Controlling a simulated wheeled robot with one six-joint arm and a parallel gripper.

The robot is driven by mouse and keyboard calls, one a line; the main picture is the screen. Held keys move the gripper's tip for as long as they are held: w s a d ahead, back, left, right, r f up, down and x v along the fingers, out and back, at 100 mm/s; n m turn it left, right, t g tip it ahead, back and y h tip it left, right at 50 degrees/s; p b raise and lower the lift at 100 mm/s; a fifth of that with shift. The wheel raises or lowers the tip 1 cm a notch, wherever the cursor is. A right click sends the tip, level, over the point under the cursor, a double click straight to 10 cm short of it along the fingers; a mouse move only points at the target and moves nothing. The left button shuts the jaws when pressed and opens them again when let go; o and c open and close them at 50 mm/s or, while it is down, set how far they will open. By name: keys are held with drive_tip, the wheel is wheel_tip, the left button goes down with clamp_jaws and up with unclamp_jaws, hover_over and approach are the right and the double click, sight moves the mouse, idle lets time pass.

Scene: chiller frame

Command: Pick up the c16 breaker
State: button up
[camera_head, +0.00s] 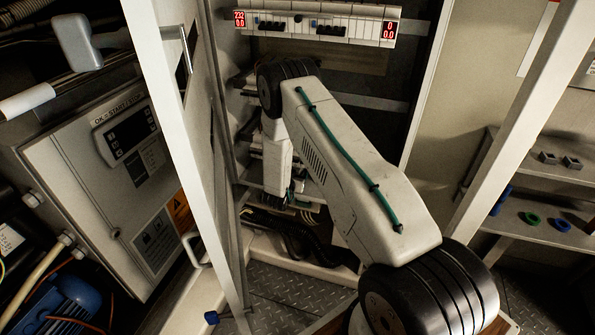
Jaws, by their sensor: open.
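I cannot make out a c16 label anywhere. Two small dark grey blocks, a left one (547,158) and a right one (571,162), sit on the upper shelf at the right; they may be breakers, but they are too small to read. A rail of white modules (340,22) with dark switches and red displays runs across the top of the open cabinet. My arm reaches into the cabinet, and my gripper (298,199) points down low inside it, well left of the shelf blocks. It is open, small and partly hidden behind my arm; I see nothing held.
White frame posts stand left (190,150) and right (520,120). A control box (110,180) is at left. Dark cables lie below my gripper.

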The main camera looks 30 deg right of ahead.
drive_tip(key=shift+w+d, duration=0.2)
drive_tip(key=shift+d, duration=0.1)
drive_tip(key=c, duration=1.2)
